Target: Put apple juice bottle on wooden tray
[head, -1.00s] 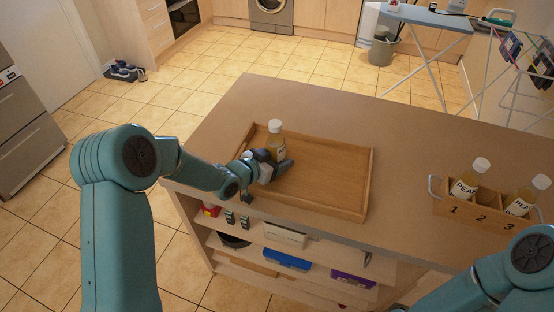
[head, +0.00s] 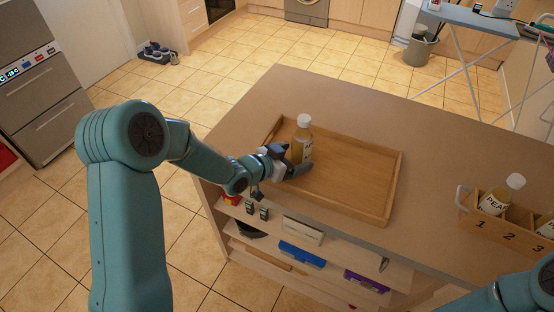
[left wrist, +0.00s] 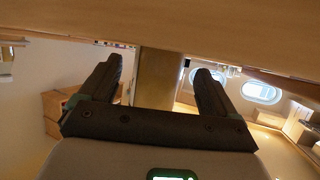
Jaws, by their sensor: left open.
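The apple juice bottle (head: 304,146), with a white cap and amber juice, stands upright on the wooden tray (head: 350,183), near its left side. Its label is partly hidden and I cannot read it. My left gripper (head: 291,165) is open beside the bottle's lower part, at the tray's left end. In the left wrist view my left gripper (left wrist: 160,82) shows its two dark fingers spread apart. A brown upright shape shows between them, and I cannot tell what it is. My right gripper is out of view; only part of that arm shows at the lower right.
A wooden crate (head: 470,214) with numbered compartments stands at the right on the counter (head: 420,130). A pear juice bottle (head: 503,194) is in compartment 1, and another bottle shows at the right edge. Shelves with boxes lie below the counter's front. The counter behind the tray is clear.

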